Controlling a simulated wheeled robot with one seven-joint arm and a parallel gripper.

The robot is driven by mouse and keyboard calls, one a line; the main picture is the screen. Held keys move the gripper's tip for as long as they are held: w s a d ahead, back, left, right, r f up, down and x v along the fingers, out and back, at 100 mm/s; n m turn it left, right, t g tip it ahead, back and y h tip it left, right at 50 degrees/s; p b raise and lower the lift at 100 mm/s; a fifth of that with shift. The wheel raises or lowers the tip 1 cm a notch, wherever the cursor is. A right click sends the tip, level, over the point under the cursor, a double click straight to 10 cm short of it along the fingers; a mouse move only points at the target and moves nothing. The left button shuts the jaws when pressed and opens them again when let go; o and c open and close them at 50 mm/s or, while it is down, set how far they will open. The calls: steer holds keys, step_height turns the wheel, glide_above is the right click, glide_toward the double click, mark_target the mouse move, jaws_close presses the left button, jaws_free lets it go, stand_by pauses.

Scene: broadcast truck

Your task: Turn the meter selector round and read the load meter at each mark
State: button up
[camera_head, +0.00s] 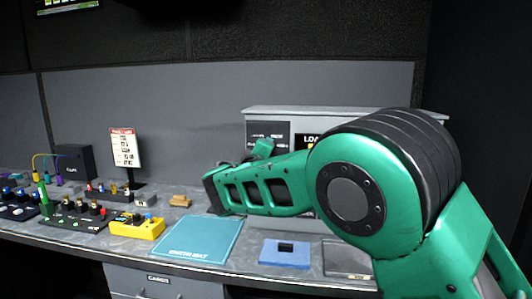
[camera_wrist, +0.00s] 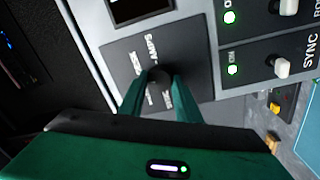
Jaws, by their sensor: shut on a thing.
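The meter selector (camera_wrist: 160,73) is a dark round knob on a dark labelled plate (camera_wrist: 195,65) in the wrist view. My gripper (camera_wrist: 160,90) is shut on it, with one green finger on each side. The finger tips hide part of the knob and some of the plate's printed marks. A dark display window (camera_wrist: 140,8) shows at the top edge, too cut off to read. In the head view the grey panel box (camera_head: 340,112) stands at the back of the desk, and a "LOAD" label (camera_head: 310,139) shows partly. My arm covers the selector and most of the box there.
A teal mat (camera_head: 200,240), a blue block (camera_head: 285,253) and a yellow box (camera_head: 138,227) lie on the desk. Several connector strips and a card stand (camera_head: 126,150) are at left. White toggle switches (camera_wrist: 282,68) with green lights sit beside the selector plate.

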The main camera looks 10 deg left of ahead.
steer(key=shift+s+f+n+g+y, duration=0.15)
steer(key=shift+n+y, duration=0.1)
steer(key=shift+n, duration=3.3)
steer(key=shift+w+f+n+g+y, duration=0.1)
steer(key=shift+f+n+y, duration=0.1)
steer(key=shift+n, duration=3.4)
steer(key=shift+s+f+n+g+y, duration=0.15)
steer(key=shift+n+y, duration=0.1)
steer(key=shift+n, duration=3.3)
steer(key=shift+w, duration=0.1)
steer(key=shift+r, duration=0.1)
steer(key=o, duration=1.1)
steer(key=shift+c, duration=0.2)
steer(key=shift+d+r, duration=0.1)
steer(key=shift+r, duration=0.05)
